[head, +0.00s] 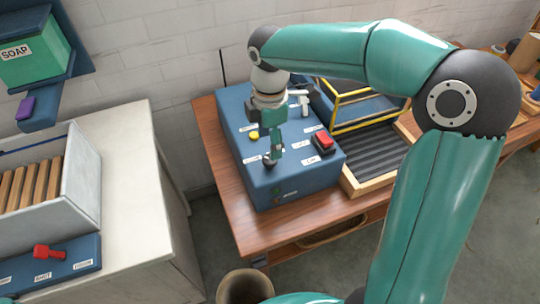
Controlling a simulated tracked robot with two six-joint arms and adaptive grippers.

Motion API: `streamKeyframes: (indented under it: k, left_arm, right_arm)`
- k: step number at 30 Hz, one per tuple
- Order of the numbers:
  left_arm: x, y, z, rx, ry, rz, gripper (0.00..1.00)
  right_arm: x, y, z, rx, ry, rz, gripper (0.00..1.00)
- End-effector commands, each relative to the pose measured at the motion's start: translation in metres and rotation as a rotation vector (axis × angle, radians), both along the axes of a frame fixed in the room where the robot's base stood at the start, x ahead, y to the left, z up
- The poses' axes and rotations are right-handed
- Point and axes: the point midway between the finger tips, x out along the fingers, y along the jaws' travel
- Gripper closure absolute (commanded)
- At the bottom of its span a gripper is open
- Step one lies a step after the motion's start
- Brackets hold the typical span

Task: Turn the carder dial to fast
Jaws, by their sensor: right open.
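The carder (232,112) is a blue box on the wooden table. Its top carries white labels, too small to read. My right gripper (272,158) points down over the front part of this top, with its fingers open. A dark round knob (269,163), which looks like the dial, sits right at the fingertips. The gripper partly hides it, so I cannot tell where it points or whether the fingers touch it. My left gripper is not in view.
Near the gripper are a yellow button (253,135), a red rocker switch (323,141) and a white lever (301,98). A yellow-railed frame (352,97) and a ribbed dark tray (385,155) stand to the right. A white counter (130,165) is at left.

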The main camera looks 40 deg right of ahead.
Motion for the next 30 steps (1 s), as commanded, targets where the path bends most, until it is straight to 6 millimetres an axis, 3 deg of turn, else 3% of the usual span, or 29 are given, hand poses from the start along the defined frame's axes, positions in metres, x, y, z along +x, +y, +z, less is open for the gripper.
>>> streamKeyframes:
  k: [3, 9, 22, 30]
  left_arm:
    - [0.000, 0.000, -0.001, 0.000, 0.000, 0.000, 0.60]
    - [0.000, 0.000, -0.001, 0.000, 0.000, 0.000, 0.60]
    - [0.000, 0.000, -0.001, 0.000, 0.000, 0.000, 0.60]
    - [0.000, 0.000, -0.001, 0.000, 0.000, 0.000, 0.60]
  right_arm:
    - [-0.001, 0.000, -0.025, 0.000, 0.004, -0.001, 0.36]
    - [0.000, 0.000, -0.051, 0.000, 0.001, -0.002, 0.36]
    - [0.000, 0.000, -0.060, 0.001, -0.001, -0.002, 0.36]
    - [0.000, 0.000, -0.060, 0.001, -0.001, -0.002, 0.79]
